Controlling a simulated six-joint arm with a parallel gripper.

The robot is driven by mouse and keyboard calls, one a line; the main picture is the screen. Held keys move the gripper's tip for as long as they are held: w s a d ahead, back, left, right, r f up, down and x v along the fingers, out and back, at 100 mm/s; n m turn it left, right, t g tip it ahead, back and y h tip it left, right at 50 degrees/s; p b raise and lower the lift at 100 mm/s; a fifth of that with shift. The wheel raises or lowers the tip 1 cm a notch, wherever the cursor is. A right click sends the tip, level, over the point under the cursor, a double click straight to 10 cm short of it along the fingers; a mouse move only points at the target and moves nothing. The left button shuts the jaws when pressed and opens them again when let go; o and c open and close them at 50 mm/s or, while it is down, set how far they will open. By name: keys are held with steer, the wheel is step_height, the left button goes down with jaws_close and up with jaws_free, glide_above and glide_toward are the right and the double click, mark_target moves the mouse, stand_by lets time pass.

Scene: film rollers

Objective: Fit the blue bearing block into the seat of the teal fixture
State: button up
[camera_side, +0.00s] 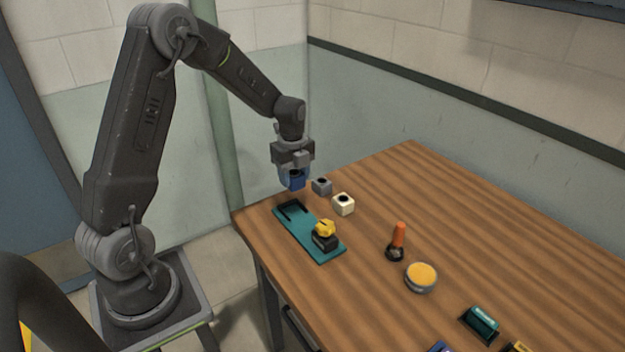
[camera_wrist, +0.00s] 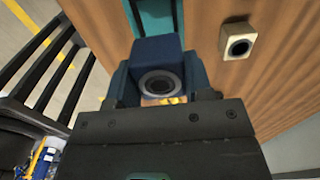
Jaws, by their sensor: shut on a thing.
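The blue bearing block (camera_side: 296,180) is held in my gripper (camera_side: 294,178), above the far left corner of the table. In the wrist view the blue block (camera_wrist: 157,52) sits between the fingers, with its dark round bore facing the camera. The teal fixture (camera_side: 318,252) lies flat on the table, below and in front of the gripper. Its far end has a black-edged seat (camera_side: 291,210) that looks empty. Its near end carries a black block with a yellow top (camera_side: 325,235). The fixture (camera_wrist: 158,14) is partly hidden by the block in the wrist view.
An orange-handled tool (camera_side: 398,238), a round yellow-topped container (camera_side: 421,277) and a teal roller (camera_side: 480,324) lie farther right. The table's far right is clear.

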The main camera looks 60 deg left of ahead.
mark_target(293, 211)
steer(key=shift+s+a, duration=0.2)
steer(key=shift+s, duration=0.05)
steer(key=shift+f, duration=4.25)
steer(key=shift+f, duration=0.15)
steer(key=o, duration=1.7)
steer(key=shift+r, duration=3.5)
